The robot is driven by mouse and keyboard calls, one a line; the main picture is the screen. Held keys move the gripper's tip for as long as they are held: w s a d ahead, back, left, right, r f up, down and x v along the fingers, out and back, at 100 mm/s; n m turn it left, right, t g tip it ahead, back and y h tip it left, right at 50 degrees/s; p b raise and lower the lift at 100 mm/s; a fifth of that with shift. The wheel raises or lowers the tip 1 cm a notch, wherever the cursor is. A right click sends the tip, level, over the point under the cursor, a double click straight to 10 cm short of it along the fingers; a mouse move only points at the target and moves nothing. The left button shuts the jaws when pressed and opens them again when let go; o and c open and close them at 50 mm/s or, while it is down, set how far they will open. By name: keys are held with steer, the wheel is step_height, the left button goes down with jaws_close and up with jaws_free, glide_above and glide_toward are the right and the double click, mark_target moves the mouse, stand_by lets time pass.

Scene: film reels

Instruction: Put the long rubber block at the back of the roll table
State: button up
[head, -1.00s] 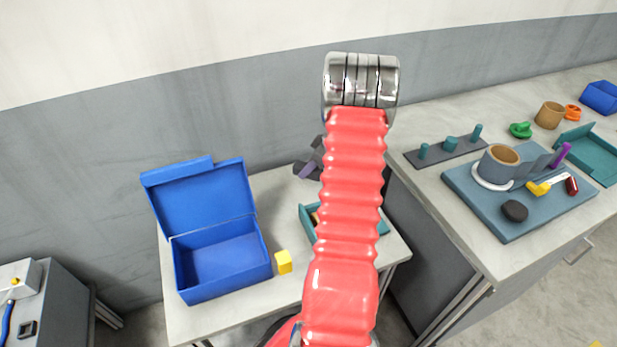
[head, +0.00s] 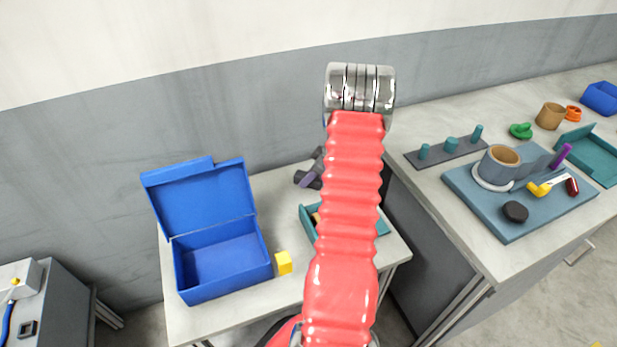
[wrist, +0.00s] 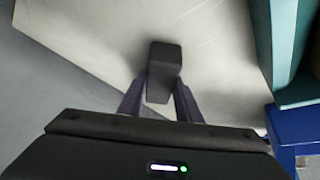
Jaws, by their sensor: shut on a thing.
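The dark rubber block (wrist: 164,66) is held between the two dark purple fingers of my gripper (wrist: 158,102) in the wrist view. Its long side runs away from the camera, over a pale tabletop (wrist: 205,50). I cannot tell whether the block touches that top. In the head view, my gripper (head: 308,178) shows just left of my red arm, over the back part of the low pale table (head: 275,190). My arm hides part of the gripper there, and the block cannot be made out clearly.
An open blue box (head: 222,258) and a small yellow block (head: 284,262) are on the low table's left and middle. A teal tray (head: 309,219) is partly behind my arm. A higher bench (head: 470,232) at right carries several parts. The wall is behind.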

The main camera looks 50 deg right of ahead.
steer(key=o, duration=1.3)
steer(key=shift+c, duration=0.2)
steer(key=v, duration=1.2)
